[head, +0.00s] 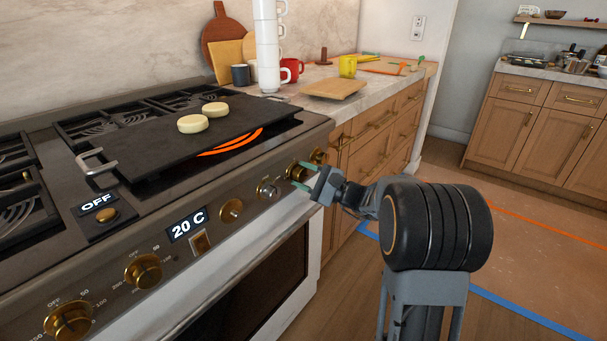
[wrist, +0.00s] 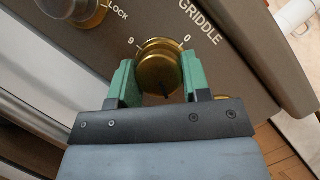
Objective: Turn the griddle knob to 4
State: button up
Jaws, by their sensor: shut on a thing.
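The brass griddle knob (wrist: 160,72) is in the upper middle of the wrist view, under the word GRIDDLE, with 9 at its upper left and 0 at its upper right. A dark mark on its face points toward the bottom of that view. My gripper (wrist: 156,84) has its green fingers on both sides of the knob, shut on it. In the head view my gripper (head: 303,177) meets the knob (head: 297,171) near the right end of the range's front panel. The fingers hide the other dial numbers.
The black griddle plate (head: 146,153) carries two pale round pieces (head: 193,123), with an orange glow beside it. Other brass knobs (head: 143,270) line the panel. A display (head: 187,225) reads 20 C. White stacked cups (head: 267,45) stand on the counter. Floor is open at right.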

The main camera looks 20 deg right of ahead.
dwell(0.3)
jog(key=o, duration=0.9)
jog(key=p+v, duration=0.2)
jog(key=v, duration=1.1)
jog(key=shift+s+d+f, duration=0.15)
jog(key=shift+s+d, duration=0.1)
jog(key=shift+d, duration=0.05)
